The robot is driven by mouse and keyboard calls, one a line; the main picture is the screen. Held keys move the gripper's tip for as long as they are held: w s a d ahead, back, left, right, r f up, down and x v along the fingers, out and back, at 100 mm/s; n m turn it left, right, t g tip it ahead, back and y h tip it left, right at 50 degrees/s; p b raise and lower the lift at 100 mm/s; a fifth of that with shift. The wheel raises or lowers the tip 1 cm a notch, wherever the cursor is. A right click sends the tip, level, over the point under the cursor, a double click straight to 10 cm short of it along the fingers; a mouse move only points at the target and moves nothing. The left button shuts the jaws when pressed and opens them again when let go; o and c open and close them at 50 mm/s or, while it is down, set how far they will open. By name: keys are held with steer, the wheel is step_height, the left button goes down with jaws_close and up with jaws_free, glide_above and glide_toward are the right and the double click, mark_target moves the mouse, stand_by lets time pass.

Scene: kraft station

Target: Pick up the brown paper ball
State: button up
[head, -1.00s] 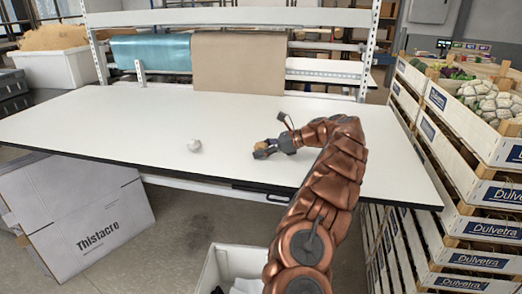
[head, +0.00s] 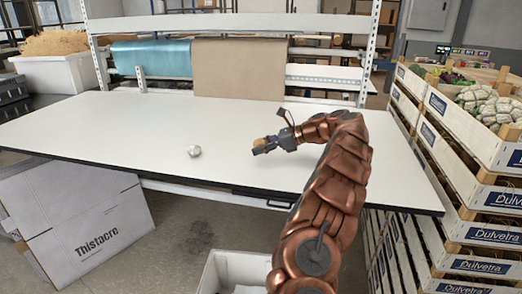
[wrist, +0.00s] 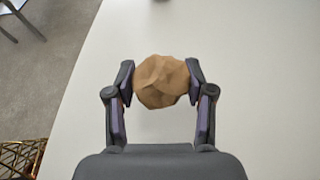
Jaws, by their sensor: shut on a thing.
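The brown paper ball (wrist: 161,82) is a crumpled, faceted tan ball between the two fingers of my gripper (wrist: 160,84) in the wrist view. Both fingertips touch its sides. In the head view my gripper (head: 265,148) is over the right half of the white table, and the ball (head: 270,141) shows only as a small tan patch, partly hidden by the fingers. The ball appears held above the table top (head: 120,125); the exact height is hard to tell.
A whitish crumpled ball (head: 194,151) lies on the table to the left of my gripper. Rolls of blue (head: 150,57) and brown paper (head: 238,68) hang at the back. Stacked wooden crates (head: 470,150) stand at the right. A white bin (head: 232,270) is on the floor in front.

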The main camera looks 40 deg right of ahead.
steer(key=s+a+b, duration=0.1)
steer(key=s+a, duration=0.3)
steer(key=a, duration=0.2)
steer(key=s+a+r+b, duration=0.1)
steer(key=s+a, duration=0.3)
steer(key=a, duration=0.3)
steer(key=shift+r, duration=0.2)
